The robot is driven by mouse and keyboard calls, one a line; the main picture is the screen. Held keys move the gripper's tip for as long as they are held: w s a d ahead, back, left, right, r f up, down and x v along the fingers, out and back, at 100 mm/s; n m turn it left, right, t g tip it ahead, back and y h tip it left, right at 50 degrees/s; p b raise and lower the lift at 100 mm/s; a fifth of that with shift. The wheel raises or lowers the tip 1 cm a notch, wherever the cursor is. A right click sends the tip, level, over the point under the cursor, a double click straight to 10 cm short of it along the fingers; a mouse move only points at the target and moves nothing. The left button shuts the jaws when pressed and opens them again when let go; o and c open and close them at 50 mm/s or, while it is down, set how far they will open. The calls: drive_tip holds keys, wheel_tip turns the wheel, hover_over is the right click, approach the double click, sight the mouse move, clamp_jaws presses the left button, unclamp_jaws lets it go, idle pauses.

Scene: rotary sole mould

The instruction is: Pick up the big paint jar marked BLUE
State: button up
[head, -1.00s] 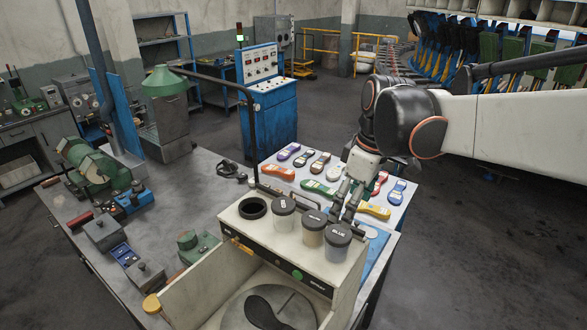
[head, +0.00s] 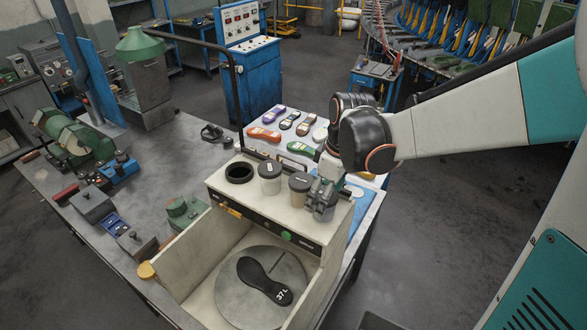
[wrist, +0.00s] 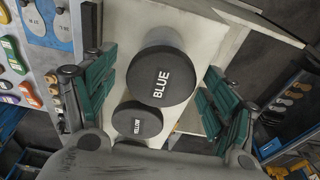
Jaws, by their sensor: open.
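The BLUE jar (wrist: 162,76) has a dark round lid with white lettering in the wrist view and a pale body below it. Its lid looks larger than that of the YELLOW jar (wrist: 137,122) next to it. My gripper (wrist: 160,88) is open, with its green-padded fingers on either side of the BLUE lid. I cannot tell whether they touch it. In the head view my gripper (head: 326,196) is over the right end of the machine's top shelf and mostly hides the BLUE jar.
Two other dark-lidded jars, a left one (head: 269,180) and a middle one (head: 299,187), stand close by on the shelf (head: 222,192), beside a black ring-shaped opening (head: 239,173). Coloured soles lie on a panel behind. A dark sole (head: 262,280) lies on the round plate below.

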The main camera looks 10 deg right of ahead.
drive_tip(key=shift+f, duration=0.1)
drive_tip(key=shift+c, duration=0.4)
drive_tip(key=c, duration=1.2)
